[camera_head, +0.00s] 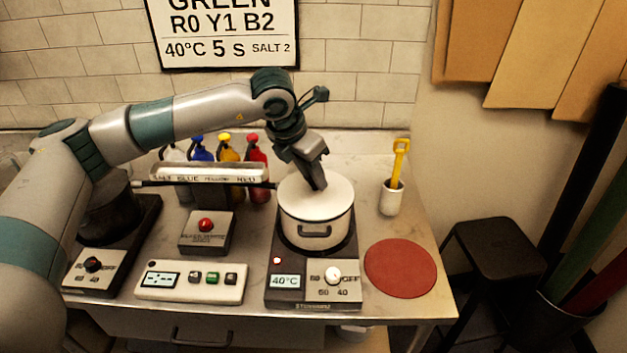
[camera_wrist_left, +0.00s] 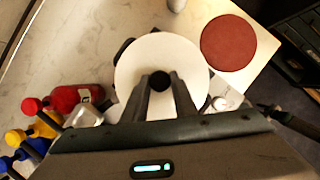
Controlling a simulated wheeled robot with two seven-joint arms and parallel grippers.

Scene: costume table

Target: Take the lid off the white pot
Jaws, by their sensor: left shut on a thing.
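The white pot (camera_head: 316,236) stands on the right hot plate (camera_head: 286,300), with a dark handle on its front. Its white lid (camera_head: 335,201) sits on the pot's rim, and no gap shows between them. The lid also shows from above in the left wrist view (camera_wrist_left: 140,72), with a round black knob (camera_wrist_left: 160,81) at its middle. My left gripper (camera_head: 319,187) reaches down to the lid's middle and is shut on the knob. In the left wrist view its two fingers (camera_wrist_left: 160,84) flank the knob. My right gripper is not in view.
A flat red round mat (camera_head: 400,268) lies right of the hot plate. A white cup (camera_head: 391,198) with a yellow tool stands behind it. A control box (camera_head: 192,281), a red-button box (camera_head: 206,234) and several coloured bottles (camera_head: 257,165) are left of the pot.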

